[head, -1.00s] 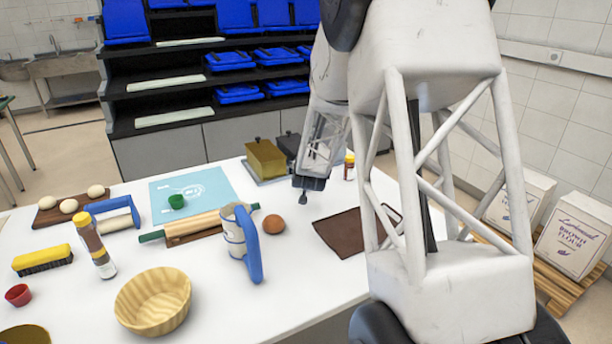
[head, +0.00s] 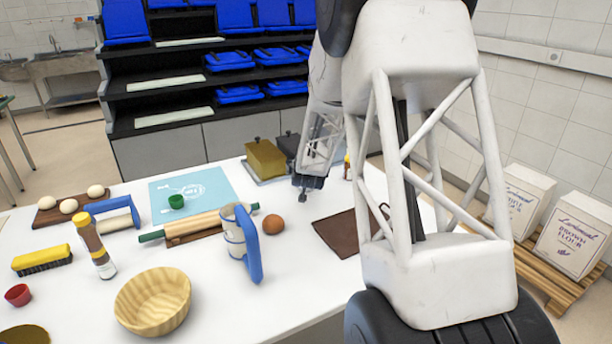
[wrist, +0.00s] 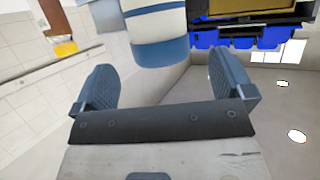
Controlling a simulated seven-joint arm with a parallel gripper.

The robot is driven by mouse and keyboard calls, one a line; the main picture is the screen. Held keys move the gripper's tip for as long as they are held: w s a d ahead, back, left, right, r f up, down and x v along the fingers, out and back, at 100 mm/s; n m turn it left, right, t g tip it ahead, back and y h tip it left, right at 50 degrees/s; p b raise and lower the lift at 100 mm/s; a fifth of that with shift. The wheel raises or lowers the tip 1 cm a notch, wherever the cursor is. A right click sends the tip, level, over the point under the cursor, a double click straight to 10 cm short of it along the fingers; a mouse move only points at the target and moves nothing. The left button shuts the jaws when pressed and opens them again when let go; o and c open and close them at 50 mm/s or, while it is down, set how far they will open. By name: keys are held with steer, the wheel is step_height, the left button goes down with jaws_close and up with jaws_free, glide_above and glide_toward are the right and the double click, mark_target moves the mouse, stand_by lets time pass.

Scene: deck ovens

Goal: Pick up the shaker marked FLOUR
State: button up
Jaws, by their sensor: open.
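No shaker with a readable FLOUR mark shows. One shaker-like bottle (head: 98,252) with a yellow cap stands at the left of the white table; a small yellow-capped jar (head: 347,167) is partly hidden behind my arm. My gripper (head: 308,183) hangs over the table's back middle, small in the head view. In the wrist view my gripper (wrist: 165,88) has its two fingers wide apart with nothing clasped. A white cylinder with blue bands (wrist: 155,25) lies beyond the fingers, cut by the top edge. I cannot tell whether it is the blue-handled white vessel (head: 238,238) on the table.
A brown cloth (head: 338,232) lies at the right. Flour bags (head: 573,235) stand beyond the table.

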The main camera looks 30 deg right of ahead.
steer(key=shift+w, duration=0.1)
steer(key=shift+x, duration=2.55)
steer(key=shift+c, duration=0.4)
steer(key=c, duration=1)
steer(key=shift+c, duration=0.2)
steer(key=shift+r, duration=0.2)
steer(key=shift+r, duration=1.75)
steer(key=s+a, duration=0.2)
steer(key=s, duration=0.5)
steer(key=s+a+r, duration=0.1)
steer(key=s+a, duration=0.2)
steer(key=s, duration=0.5)
steer(key=shift+a, duration=0.2)
